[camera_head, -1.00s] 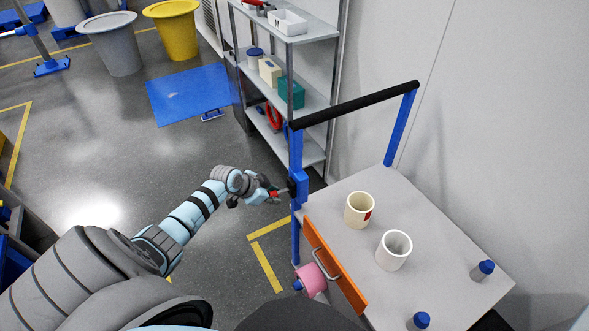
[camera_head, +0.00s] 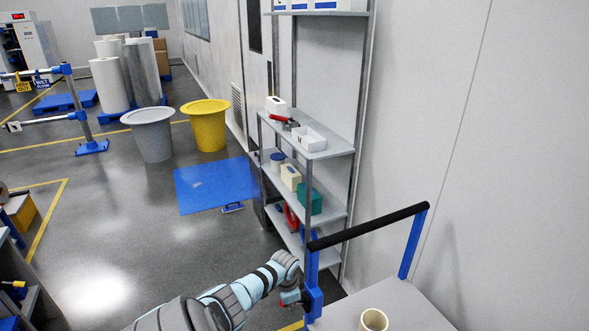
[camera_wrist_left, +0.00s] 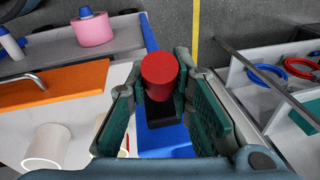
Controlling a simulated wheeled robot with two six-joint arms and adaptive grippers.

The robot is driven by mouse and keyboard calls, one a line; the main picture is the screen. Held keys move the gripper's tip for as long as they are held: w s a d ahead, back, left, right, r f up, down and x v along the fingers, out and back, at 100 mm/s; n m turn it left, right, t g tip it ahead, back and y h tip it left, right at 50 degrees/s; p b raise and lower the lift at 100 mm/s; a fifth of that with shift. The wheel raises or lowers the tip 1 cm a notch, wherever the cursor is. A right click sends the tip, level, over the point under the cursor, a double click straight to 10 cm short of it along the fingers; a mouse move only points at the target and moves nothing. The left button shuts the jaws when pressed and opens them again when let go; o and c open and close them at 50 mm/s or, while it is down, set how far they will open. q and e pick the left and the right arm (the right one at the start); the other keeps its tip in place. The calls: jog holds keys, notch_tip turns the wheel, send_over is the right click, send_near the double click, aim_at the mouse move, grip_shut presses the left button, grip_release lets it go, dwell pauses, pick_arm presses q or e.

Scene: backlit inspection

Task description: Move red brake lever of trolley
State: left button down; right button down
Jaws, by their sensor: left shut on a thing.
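The red brake lever shows as a red cylindrical knob (camera_wrist_left: 160,76) between the fingers in the left wrist view, with a dark part below it. My left gripper (camera_head: 291,297) is shut on it, beside the trolley's near blue post (camera_head: 312,270). The green finger pads (camera_wrist_left: 118,112) stand on either side of the knob. In the head view the lever is mostly hidden by the gripper. The trolley has a black push bar (camera_head: 370,228) and a grey top (camera_head: 405,306). My right gripper is not in view.
A cream cup (camera_head: 373,320) stands on the trolley top. A shelf rack (camera_head: 318,150) with boxes stands just behind the trolley, near the wall. A blue floor plate (camera_head: 215,185), a yellow bin (camera_head: 208,127) and a grey bin (camera_head: 152,136) are farther left. The floor between is clear.

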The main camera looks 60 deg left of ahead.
pick_arm(q)
jog(key=c, duration=1.4)
grip_release()
jog(key=r, duration=0.4)
jog(key=s+d+r, duration=0.1)
jog(key=r, duration=0.7)
jog(key=shift+s+d, duration=0.3)
jog(key=shift+d, duration=0.05)
jog(key=shift+f, duration=0.1)
